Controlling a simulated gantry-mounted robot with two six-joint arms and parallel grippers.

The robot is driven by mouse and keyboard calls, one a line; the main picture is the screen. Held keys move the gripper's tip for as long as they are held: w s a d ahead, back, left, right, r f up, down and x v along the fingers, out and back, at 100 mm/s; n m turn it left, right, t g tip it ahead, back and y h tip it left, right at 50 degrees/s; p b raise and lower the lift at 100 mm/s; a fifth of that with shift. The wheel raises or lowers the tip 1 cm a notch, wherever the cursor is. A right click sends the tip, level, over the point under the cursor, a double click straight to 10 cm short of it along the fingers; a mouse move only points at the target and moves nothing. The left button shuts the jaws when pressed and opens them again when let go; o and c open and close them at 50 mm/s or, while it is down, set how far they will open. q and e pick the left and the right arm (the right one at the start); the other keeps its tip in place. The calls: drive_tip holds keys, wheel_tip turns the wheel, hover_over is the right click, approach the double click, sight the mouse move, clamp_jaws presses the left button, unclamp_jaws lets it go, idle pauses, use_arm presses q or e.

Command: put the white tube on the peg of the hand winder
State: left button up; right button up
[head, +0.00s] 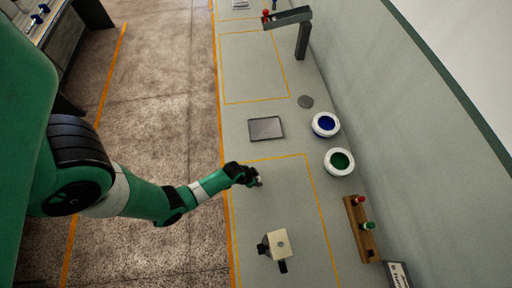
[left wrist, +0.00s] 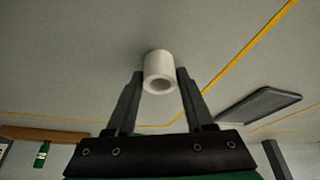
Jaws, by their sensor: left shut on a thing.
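My left gripper (head: 254,178) is over the grey table, shut on the small white tube (head: 259,183). In the left wrist view the tube (left wrist: 159,64) sits between the two fingertips (left wrist: 160,78), its open end facing the camera. A cream block with dark parts on its sides (head: 281,243), which looks like the hand winder, stands below and right of the gripper in the head view, apart from the tube. A small round grey spot shows on its top; I cannot tell a peg there. My right gripper is not in view.
A dark flat tray (head: 266,129) lies above the gripper in the head view. White bowls with blue (head: 326,125) and green (head: 339,161) contents stand to the right. A wooden rack (head: 355,222) holds red and green spools. The table between gripper and cream block is clear.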

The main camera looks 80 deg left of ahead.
use_arm(q)
drive_tip(key=o, duration=1.3)
drive_tip(key=shift+r+p, duration=0.4)
drive_tip(key=shift+r, duration=0.05)
drive_tip(key=p+v, duration=0.7)
drive_tip(key=v, duration=0.4)
drive_tip(key=shift+s, duration=0.25)
drive_tip(key=shift+d+r, duration=0.1)
